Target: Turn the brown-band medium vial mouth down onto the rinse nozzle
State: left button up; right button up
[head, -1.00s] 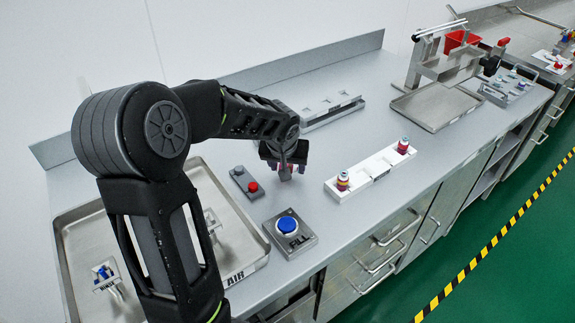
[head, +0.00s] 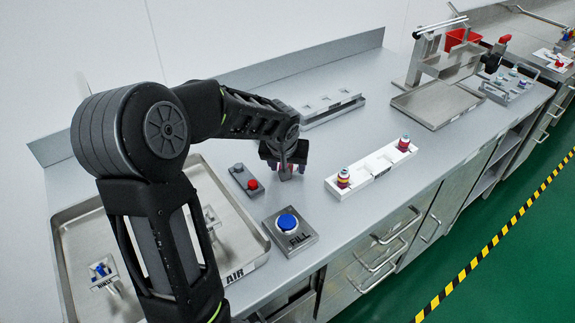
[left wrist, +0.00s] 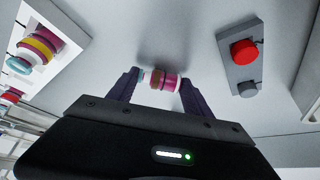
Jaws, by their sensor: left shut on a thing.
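My left gripper (head: 285,172) is shut on a vial (left wrist: 160,79), above the bench beside the two-button box. In the left wrist view the vial lies across between the fingers, showing white, brownish and magenta bands. In the head view the arm and fingers hide most of it. The steel tray (head: 65,235) at the left holds a small blue-topped fixture (head: 101,270) and another fixture (head: 211,220), partly behind my arm. Their labels are too small to read surely, so I cannot tell which is the rinse nozzle. My right gripper is not in view.
A white rack (head: 372,172) holds two banded vials (head: 343,178) (head: 403,143). A blue FILL button (head: 287,223) and a grey box with a red button (head: 252,184) stand near the gripper. A long rail (head: 330,105) lies behind. The bench middle is clear.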

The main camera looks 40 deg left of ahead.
pick_arm(q)
jog(key=shift+f, duration=0.15)
jog(key=o, duration=1.4)
jog(key=v, duration=0.8)
jog(key=shift+b, duration=0.4)
jog(key=shift+a, duration=0.1)
jog(key=shift+f, duration=0.15)
